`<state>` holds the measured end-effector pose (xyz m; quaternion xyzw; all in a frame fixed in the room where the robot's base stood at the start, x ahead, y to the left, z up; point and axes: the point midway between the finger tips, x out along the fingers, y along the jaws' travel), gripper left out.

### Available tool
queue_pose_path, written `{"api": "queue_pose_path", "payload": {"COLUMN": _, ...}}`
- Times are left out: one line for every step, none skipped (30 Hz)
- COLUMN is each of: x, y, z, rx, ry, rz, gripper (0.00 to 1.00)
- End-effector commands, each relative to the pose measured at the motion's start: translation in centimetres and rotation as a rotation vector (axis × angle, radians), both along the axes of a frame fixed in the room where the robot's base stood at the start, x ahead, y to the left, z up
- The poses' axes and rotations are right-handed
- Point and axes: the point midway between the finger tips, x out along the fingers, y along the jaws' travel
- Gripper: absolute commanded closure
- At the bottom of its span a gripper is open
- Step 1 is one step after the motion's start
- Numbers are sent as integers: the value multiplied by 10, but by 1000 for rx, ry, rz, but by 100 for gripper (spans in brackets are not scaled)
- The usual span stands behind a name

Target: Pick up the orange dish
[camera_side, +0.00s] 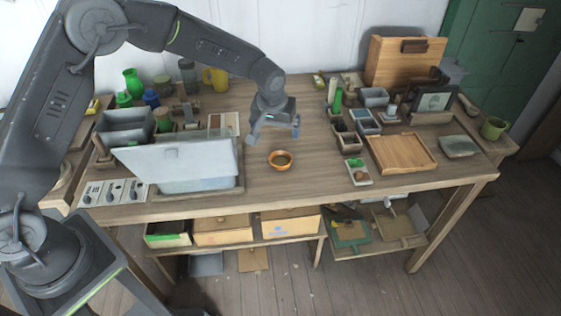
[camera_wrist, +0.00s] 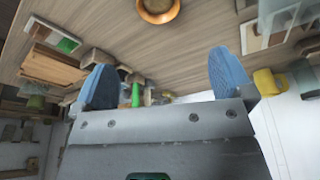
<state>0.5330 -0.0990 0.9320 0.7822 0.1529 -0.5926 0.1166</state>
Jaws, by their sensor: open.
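The orange dish (camera_side: 281,160) is a small round bowl on the bare wooden table top, near the middle of the front half. In the wrist view the orange dish (camera_wrist: 158,10) shows at the top edge and is partly cut off. My gripper (camera_side: 274,136) hangs above the table, a little behind and above the dish, apart from it. In the wrist view my gripper (camera_wrist: 164,77) has its two blue fingertips wide apart with nothing between them.
A grey-white bin with a tilted lid (camera_side: 178,160) stands left of the dish. A small divided tray (camera_side: 358,172) and a wooden tray (camera_side: 402,153) lie to the right. Small dark boxes (camera_side: 348,138) stand behind these. The table around the dish is clear.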

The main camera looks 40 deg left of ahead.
Motion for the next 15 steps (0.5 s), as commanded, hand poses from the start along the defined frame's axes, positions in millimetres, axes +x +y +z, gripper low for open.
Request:
{"api": "queue_pose_path", "payload": {"x": 2, "y": -1, "z": -6, "rx": 0, "ry": 2, "rz": 3, "gripper": 1}}
{"api": "queue_pose_path", "payload": {"x": 3, "y": -1, "z": -9, "rx": 1, "ry": 3, "rz": 5, "gripper": 1}}
{"api": "queue_pose_path", "payload": {"x": 4, "y": -1, "z": -13, "rx": 1, "ry": 5, "rz": 6, "gripper": 1}}
{"api": "queue_pose_path", "payload": {"x": 5, "y": -1, "z": -16, "rx": 0, "ry": 5, "rz": 7, "gripper": 1}}
{"api": "queue_pose_path", "payload": {"x": 6, "y": 0, "z": -20, "rx": 1, "ry": 5, "rz": 7, "gripper": 1}}
{"api": "queue_pose_path", "payload": {"x": 8, "y": 0, "z": -26, "rx": 0, "ry": 5, "rz": 7, "gripper": 1}}
{"api": "queue_pose_path", "payload": {"x": 9, "y": 1, "z": -32, "rx": 0, "ry": 6, "rz": 7, "gripper": 1}}
{"api": "queue_pose_path", "payload": {"x": 10, "y": 1, "z": -37, "rx": 1, "ry": 7, "rz": 7, "gripper": 1}}
{"api": "queue_pose_path", "payload": {"x": 12, "y": 2, "z": -46, "rx": 1, "ry": 8, "rz": 6, "gripper": 1}}
{"api": "queue_pose_path", "payload": {"x": 13, "y": 3, "z": -51, "rx": 0, "ry": 7, "rz": 6, "gripper": 1}}
{"api": "queue_pose_path", "payload": {"x": 15, "y": 4, "z": -57, "rx": 1, "ry": 7, "rz": 6, "gripper": 1}}
{"api": "queue_pose_path", "payload": {"x": 16, "y": 4, "z": -64, "rx": 1, "ry": 7, "rz": 6, "gripper": 1}}
{"api": "queue_pose_path", "payload": {"x": 17, "y": 5, "z": -69, "rx": 0, "ry": 7, "rz": 6, "gripper": 1}}
{"api": "queue_pose_path", "payload": {"x": 19, "y": 6, "z": -74, "rx": 0, "ry": 6, "rz": 6, "gripper": 1}}
{"api": "queue_pose_path", "payload": {"x": 21, "y": 6, "z": -79, "rx": 0, "ry": 6, "rz": 6, "gripper": 1}}
